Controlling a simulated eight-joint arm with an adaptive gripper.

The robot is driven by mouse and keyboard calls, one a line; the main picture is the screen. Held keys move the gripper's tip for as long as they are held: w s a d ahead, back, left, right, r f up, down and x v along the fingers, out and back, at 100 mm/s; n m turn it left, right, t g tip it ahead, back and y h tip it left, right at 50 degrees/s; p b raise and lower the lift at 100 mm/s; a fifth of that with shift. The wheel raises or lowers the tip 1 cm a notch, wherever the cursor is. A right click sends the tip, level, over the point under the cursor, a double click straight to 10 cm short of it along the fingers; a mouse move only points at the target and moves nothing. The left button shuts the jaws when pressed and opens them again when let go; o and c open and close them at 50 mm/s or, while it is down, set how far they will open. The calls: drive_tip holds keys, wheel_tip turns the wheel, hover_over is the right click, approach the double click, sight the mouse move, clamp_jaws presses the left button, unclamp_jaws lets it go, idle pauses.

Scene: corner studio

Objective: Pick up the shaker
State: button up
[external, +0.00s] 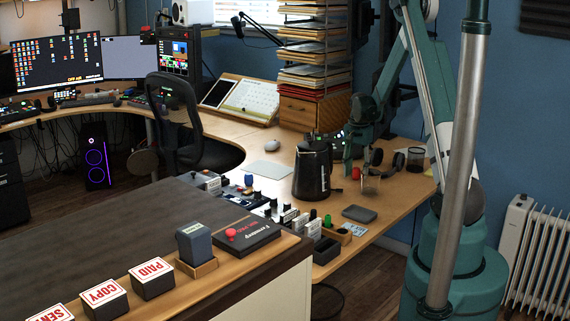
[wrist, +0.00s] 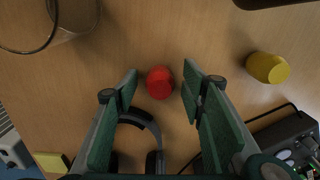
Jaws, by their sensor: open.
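A small red rounded object (wrist: 160,83), which may be the shaker, stands on the wooden desk. In the wrist view it lies between my gripper's fingertips (wrist: 159,73), with a gap on each side. My gripper is open and pointed down over it. In the external view the red object (external: 355,173) shows below my gripper (external: 359,158), partly hidden by it. A yellow rounded object (wrist: 267,67) lies to the right in the wrist view. The frames do not make clear which one is the shaker.
A clear glass (wrist: 76,18) stands close by, also in the external view (external: 371,183). Black headphones (wrist: 147,120) lie near the fingers. A black device (wrist: 288,140) with a cable sits at lower right. A tall black kettle-like vessel (external: 312,170) stands left of my gripper.

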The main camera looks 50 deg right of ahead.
drive_tip(key=shift+f, duration=0.15)
idle(0.4)
drive_tip(key=c, duration=1)
